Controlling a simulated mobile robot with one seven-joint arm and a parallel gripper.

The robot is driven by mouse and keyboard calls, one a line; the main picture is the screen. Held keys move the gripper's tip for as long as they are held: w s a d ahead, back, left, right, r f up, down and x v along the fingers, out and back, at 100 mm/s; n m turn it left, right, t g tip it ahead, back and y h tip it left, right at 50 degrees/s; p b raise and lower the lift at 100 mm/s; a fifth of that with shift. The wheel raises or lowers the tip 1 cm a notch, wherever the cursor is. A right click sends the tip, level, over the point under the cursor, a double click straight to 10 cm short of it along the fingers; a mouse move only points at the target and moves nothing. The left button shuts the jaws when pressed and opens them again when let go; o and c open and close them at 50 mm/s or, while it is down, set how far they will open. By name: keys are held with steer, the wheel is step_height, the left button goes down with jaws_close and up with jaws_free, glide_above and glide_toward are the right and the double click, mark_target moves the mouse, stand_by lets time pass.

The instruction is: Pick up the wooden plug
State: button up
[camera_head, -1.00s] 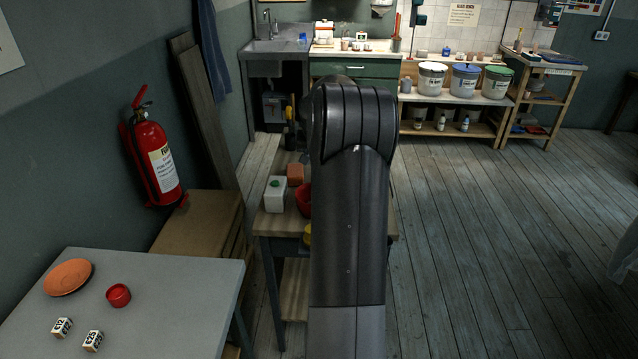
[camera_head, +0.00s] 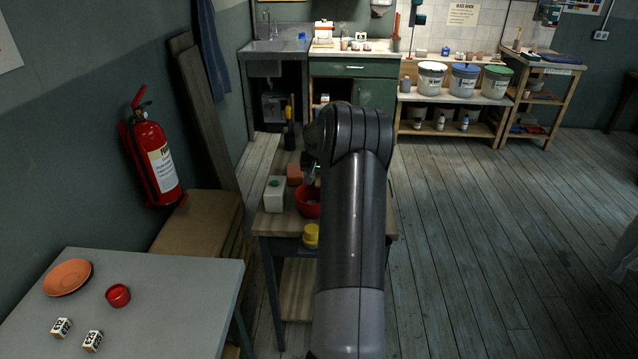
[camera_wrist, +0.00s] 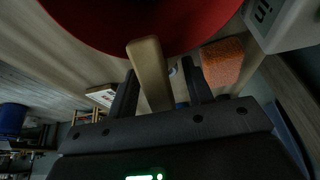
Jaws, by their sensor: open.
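In the wrist view a pale, tapered wooden piece (camera_wrist: 149,66), seemingly the wooden plug, shows between the two dark fingers of my gripper (camera_wrist: 160,66). The fingers are open with a gap on each side of it. Its upper end overlaps the red bowl (camera_wrist: 120,25) in the picture; I cannot tell whether it touches the bowl. In the head view my gripper (camera_head: 310,175) is partly hidden by my arm, just above the red bowl (camera_head: 306,209) on the small wooden table. I cannot make out the plug in the head view.
On the small table (camera_head: 277,223) are a white container (camera_head: 274,196), an orange-brown block (camera_head: 295,176) and a yellow item (camera_head: 311,236), close around the bowl. A grey table (camera_head: 150,300) with a red cup (camera_head: 118,295) stands front left. The floor to the right is clear.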

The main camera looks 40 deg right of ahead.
jaws_close()
stand_by(0.3)
steer(key=shift+r, duration=0.1)
